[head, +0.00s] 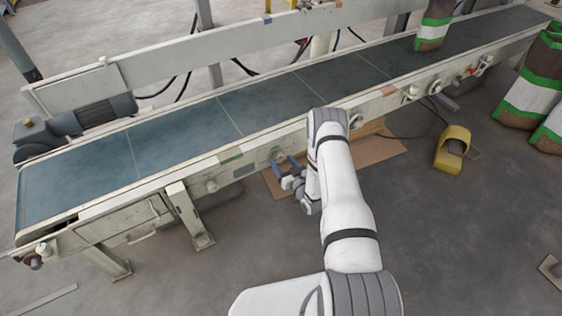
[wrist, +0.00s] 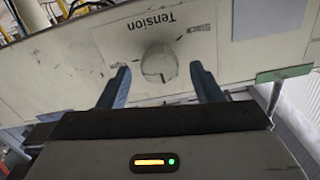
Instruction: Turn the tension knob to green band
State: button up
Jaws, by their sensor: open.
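The tension knob (wrist: 159,64) is a round pale knob with a dark mark near its lower edge, on the conveyor's side panel under the printed word "Tension" in the wrist view. My gripper (wrist: 160,75) is open, with one blue finger on each side of the knob. Both fingers look apart from the knob; their depth against it is hard to judge. In the head view my gripper (head: 283,170) is at the conveyor's near side. A green piece (wrist: 285,73) sits at the panel's right; I cannot tell if it is the green band.
The conveyor belt (head: 180,125) runs across behind my gripper. A yellow foot-pedal-like box (head: 452,148) stands on the floor to the right. Striped bags (head: 530,95) stand at far right, and one bag (head: 433,28) is on the belt. Cardboard (head: 375,152) lies below the conveyor.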

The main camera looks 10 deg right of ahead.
jog(key=shift+x, duration=1)
jog(key=shift+c, duration=0.2)
jog(key=c, duration=0.9)
jog(key=shift+b, duration=0.3)
jog(key=shift+c, duration=0.3)
